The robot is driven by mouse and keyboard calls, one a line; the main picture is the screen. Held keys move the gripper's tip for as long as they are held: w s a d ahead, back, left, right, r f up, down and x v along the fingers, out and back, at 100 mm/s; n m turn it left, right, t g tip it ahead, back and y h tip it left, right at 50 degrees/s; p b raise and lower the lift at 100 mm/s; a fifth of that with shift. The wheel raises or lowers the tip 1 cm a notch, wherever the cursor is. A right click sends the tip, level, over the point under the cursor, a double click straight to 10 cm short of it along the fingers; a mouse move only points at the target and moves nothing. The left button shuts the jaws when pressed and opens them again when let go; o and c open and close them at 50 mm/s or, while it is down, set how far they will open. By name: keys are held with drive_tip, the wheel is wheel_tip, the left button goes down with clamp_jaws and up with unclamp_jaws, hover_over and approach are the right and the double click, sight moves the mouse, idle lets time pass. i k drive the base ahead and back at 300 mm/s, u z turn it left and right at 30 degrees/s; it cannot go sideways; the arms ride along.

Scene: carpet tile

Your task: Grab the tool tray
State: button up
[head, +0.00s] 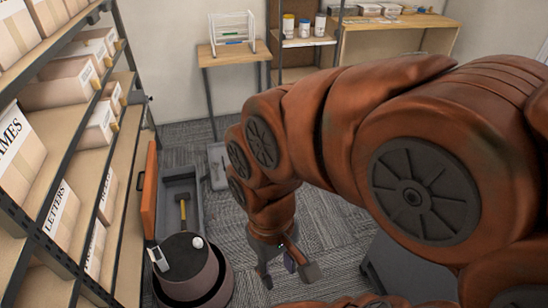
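An open grey toolbox (196,190) with an orange lid (149,190) stands on the carpet at left of centre. A hammer (183,210) with a yellow handle and dark head is inside it. A light grey shallow tray (216,166), which looks like the tool tray, lies on the floor just right of the toolbox; its contents are too small to tell. My gripper (288,278) hangs pointing down in the lower middle, nearer than the tray and to its right. Its fingers are spread apart and I see nothing held between them.
A round dark-topped stool (190,287) holds a grey handset (159,259) and a white ball (197,242), in front of the toolbox. Shelves with boxes (62,85) line the left. A small table (235,56) and a desk (400,22) stand behind. Carpet (235,235) is clear between stool and gripper.

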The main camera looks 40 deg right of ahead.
sight(217, 152)
drive_tip(key=z, duration=1.25)
drive_tip(key=i, duration=2.7)
drive_tip(key=u, duration=2.5)
drive_tip(key=i, duration=0.5)
drive_tip(key=z, duration=0.1)
